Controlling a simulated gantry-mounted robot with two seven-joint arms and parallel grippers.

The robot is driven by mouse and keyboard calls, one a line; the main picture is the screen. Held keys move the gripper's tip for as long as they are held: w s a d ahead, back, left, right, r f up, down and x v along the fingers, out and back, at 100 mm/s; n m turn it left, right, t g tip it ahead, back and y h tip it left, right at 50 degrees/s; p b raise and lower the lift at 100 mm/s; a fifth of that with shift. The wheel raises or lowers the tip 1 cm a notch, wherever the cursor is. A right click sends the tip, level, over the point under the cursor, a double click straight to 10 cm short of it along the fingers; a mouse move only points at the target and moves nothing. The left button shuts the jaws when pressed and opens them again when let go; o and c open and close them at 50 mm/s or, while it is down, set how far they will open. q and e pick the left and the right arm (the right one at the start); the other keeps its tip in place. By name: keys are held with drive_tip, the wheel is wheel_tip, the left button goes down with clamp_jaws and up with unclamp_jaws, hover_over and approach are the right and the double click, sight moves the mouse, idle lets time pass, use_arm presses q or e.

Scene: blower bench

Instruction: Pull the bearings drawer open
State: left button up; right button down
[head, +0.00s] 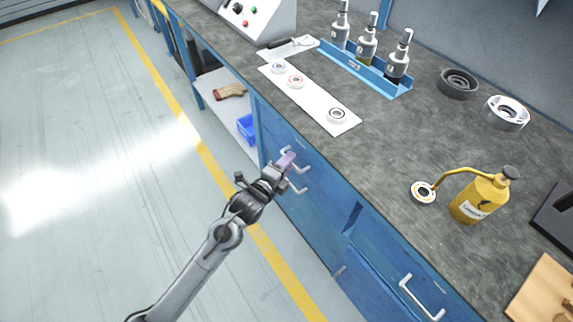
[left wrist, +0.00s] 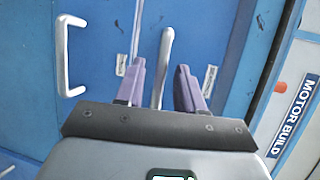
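The blue bench front has drawers with pale bar handles; their small labels are too blurred to read, so I cannot tell which is the bearings drawer. My left gripper (head: 287,160) is at the upper handle (head: 301,168) of the left drawer stack. In the left wrist view, its two purple fingers (left wrist: 160,75) stand apart on either side of a bar handle (left wrist: 166,48), with gaps visible. A second handle (left wrist: 70,55) is to the left there; the lower handle (head: 298,188) shows in the head view. The drawer fronts look shut. My right gripper is not in view.
The worktop holds a white mat (head: 315,104) with bearings, a blue rack (head: 365,72) of bottles and a yellow oil can (head: 478,198). Another handle (head: 422,298) is further right. A blue bin (head: 247,128) sits on an open shelf. The floor beside the bench is clear.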

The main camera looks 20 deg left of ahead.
use_arm(q)
clamp_jaws()
idle(0.4)
